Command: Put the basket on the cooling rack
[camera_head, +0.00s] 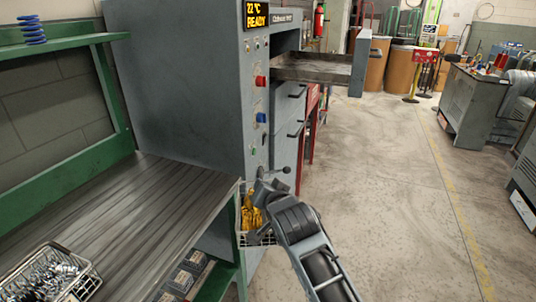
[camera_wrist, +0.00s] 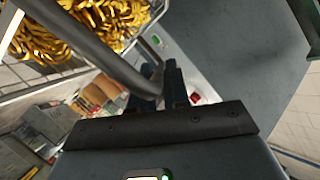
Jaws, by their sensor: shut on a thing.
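In the wrist view, my gripper (camera_wrist: 172,85) is shut on the grey bar handle of the basket (camera_wrist: 95,47). The basket's body is at the upper left of that view. A green-framed bench (camera_head: 150,195) with a slatted top and an upper shelf stands at the left. It may be the cooling rack, but no label shows.
Another wire basket (camera_head: 85,288) with silvery springs sits on the bench's near left. A blue spring (camera_head: 32,30) stands on the upper shelf. The grey cabinet (camera_head: 190,85), with a READY display, rises behind the bench. Open floor (camera_head: 390,200) lies at the right.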

